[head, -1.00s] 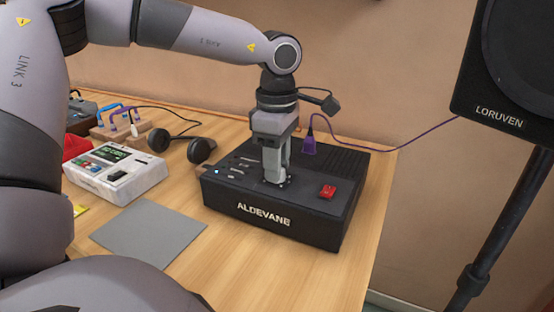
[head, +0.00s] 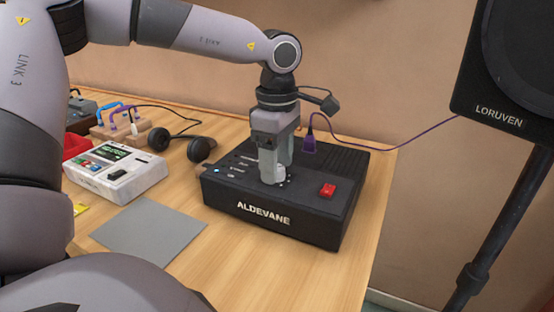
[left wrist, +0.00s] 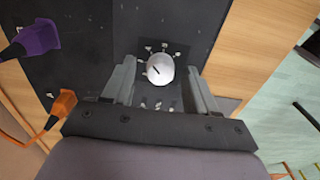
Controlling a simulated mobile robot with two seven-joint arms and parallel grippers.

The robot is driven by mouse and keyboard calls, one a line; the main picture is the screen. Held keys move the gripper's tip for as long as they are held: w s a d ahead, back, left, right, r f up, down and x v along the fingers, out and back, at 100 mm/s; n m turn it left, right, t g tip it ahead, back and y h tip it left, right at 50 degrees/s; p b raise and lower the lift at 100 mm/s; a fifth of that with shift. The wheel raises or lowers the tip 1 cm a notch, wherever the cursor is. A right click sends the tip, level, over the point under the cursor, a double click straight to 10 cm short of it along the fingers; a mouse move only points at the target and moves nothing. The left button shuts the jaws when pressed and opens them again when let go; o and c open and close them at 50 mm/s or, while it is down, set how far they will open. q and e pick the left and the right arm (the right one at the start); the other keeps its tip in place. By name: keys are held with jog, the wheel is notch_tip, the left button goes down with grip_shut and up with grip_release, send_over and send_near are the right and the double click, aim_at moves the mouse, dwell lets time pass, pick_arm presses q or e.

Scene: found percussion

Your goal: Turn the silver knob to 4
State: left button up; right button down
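The silver knob (left wrist: 160,70) is round, with a dark pointer line aimed to the upper left in the left wrist view. Small white marks ring it, too small to read surely. It sits on top of the black ALDEVANE box (head: 262,213). My left gripper (head: 276,174) points straight down over the knob, and its fingers hide most of it in the head view. In the left wrist view the left gripper (left wrist: 161,78) is open, one finger on each side of the knob, with a visible gap on both sides. My right gripper is not in view.
A red switch (head: 328,190) is on the box, right of my gripper. A purple plug (head: 309,143) with a cable stands at its back. A white device (head: 117,172), headphones (head: 178,143) and a grey mat (head: 150,232) lie left. A LORUVEN speaker (head: 505,70) stands right.

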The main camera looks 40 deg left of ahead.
pick_arm(q)
jog(key=shift+r+p, duration=0.55)
jog(key=shift+r, duration=3.05)
